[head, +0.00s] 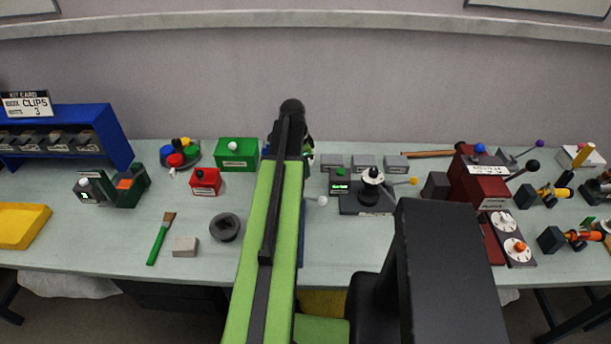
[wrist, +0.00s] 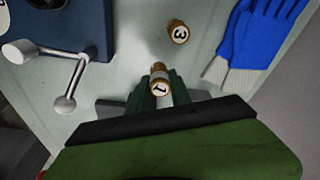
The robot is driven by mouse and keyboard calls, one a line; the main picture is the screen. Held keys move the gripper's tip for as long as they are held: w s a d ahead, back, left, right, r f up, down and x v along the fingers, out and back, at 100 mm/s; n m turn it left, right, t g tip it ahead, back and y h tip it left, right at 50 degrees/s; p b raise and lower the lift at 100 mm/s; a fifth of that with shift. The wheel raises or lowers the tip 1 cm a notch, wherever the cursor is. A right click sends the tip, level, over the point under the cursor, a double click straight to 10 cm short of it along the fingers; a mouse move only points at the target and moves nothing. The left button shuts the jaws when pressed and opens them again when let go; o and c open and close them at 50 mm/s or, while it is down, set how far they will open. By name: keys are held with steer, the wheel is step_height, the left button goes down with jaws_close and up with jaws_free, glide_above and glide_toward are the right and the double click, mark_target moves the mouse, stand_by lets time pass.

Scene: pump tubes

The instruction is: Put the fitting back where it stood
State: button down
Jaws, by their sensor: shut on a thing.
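A brass-coloured fitting with a white end marked 1 (wrist: 160,87) is between the fingers of my gripper (wrist: 160,97) in the wrist view. My gripper is shut on it. A similar fitting marked 3 (wrist: 178,32) is on the bench a little beyond, apart from the held one. In the head view my own arm hides the gripper's fingers and both fittings. I cannot tell how high the held fitting is above the bench.
In the wrist view, a blue device (wrist: 85,20) with a metal crank (wrist: 70,75) is at the left, and blue gloves (wrist: 255,42) lie at the right. In the head view, a green box (head: 237,154) and a black-knobbed device (head: 370,190) flank my arm.

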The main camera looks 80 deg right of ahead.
steer(key=shift+f, duration=0.15)
step_height(320, 180, down, 4)
steer(key=b, duration=0.3)
steer(key=shift+b, duration=0.35)
steer(key=shift+r, duration=0.25)
steer(key=shift+f, duration=0.25)
steer(key=c, duration=1.2)
jaws_free()
steer(key=shift+r, duration=0.1)
steer(key=shift+o, duration=0.2)
steer(key=shift+r, duration=0.1)
step_height(320, 180, up, 12)
steer(key=w+p, duration=0.1)
steer(key=p, duration=1.1)
steer(key=shift+w+a, duration=0.35)
steer(key=shift+a, duration=0.1)
